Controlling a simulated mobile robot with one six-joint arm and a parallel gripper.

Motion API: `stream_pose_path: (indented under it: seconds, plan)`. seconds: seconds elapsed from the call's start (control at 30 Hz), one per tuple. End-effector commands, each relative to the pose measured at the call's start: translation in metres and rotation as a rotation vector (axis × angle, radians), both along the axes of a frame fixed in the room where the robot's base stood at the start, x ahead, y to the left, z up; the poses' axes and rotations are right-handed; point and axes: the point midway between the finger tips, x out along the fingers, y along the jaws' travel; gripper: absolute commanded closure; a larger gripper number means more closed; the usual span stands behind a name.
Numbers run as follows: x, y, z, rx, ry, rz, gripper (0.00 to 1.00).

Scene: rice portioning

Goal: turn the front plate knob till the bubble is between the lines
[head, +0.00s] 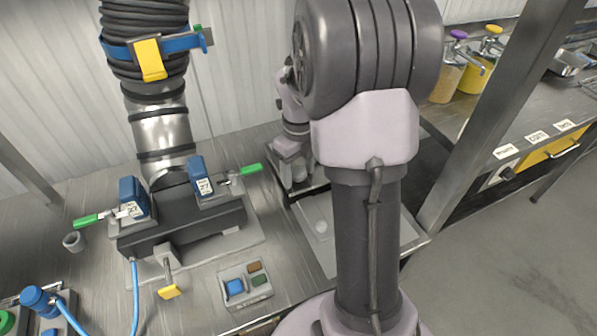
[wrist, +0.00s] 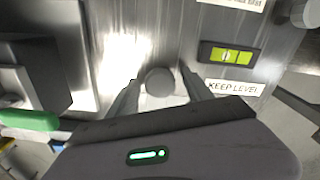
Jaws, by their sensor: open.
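In the wrist view a round grey knob (wrist: 160,81) stands on a shiny metal plate (wrist: 190,40). My gripper (wrist: 161,90) is open, with one finger on each side of the knob; I cannot tell whether either finger touches it. A level with a yellow-green vial (wrist: 243,57) sits right of the knob, above a "KEEP LEVEL" label (wrist: 233,88). A pale bubble shows left of the vial's middle, near thin dark lines; its exact place between them is too small to tell. In the head view my arm hides much of this area.
Another grey knob-like part (wrist: 303,13) is at the wrist view's upper right. A green handle (wrist: 28,120) is at its left. In the head view a dark clamp block (head: 180,222) with blue units and green handles stands left of my arm, with a button box (head: 262,294) in front.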

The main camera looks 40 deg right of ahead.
Motion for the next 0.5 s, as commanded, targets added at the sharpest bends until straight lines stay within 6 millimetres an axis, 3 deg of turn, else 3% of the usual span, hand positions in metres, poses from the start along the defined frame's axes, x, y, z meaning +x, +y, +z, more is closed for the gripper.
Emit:
stream_pose_path:
  seconds: [0.07,0.33,0.5]
  plan:
    - [0.0000,0.0000,0.0003,0.000,0.000,0.000,0.47]
    - [0.0000,0.0001,0.0004,0.000,0.000,0.000,1.00]
    - [0.0000,0.0001,0.0005,0.000,0.000,0.008,1.00]
